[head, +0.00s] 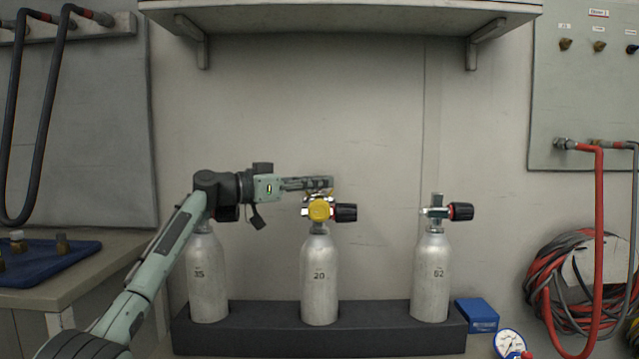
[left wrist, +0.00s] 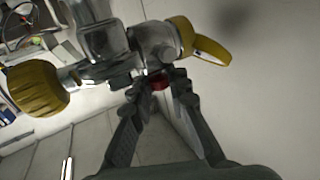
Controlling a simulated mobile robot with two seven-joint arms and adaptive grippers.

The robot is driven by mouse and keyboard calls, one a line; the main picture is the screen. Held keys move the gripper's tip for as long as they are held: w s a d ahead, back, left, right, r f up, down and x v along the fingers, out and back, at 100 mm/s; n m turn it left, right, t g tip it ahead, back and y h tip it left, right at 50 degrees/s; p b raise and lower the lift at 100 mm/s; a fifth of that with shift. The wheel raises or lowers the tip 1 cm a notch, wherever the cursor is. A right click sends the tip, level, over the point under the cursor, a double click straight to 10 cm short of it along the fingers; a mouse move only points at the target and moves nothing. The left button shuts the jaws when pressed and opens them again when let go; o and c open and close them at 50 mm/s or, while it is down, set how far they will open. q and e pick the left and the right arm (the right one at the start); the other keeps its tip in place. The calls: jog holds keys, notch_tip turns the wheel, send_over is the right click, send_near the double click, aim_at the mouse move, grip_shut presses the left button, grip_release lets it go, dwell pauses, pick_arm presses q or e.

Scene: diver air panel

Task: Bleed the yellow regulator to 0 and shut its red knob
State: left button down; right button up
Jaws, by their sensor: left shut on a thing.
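The yellow regulator (head: 319,209) sits on the valve of the middle cylinder (head: 319,275), which is marked 20. A black knob (head: 345,212) with a red ring sticks out to its right. My left gripper (head: 322,184) reaches in from the left, level, just above the regulator. A ribbed yellow part (left wrist: 38,88) and a yellow lever-like part (left wrist: 208,48) show on either side.
Two other cylinders stand in the dark rack (head: 320,330), left (head: 207,280) and right (head: 431,280). The right one carries a valve with a black knob (head: 461,211). A blue box (head: 477,315) and round gauge (head: 509,343) are at lower right. A shelf (head: 340,8) hangs above.

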pick_arm(q)
jog(key=c, duration=1.4)
grip_release()
jog(key=shift+a, duration=0.1)
jog(key=v, duration=1.2)
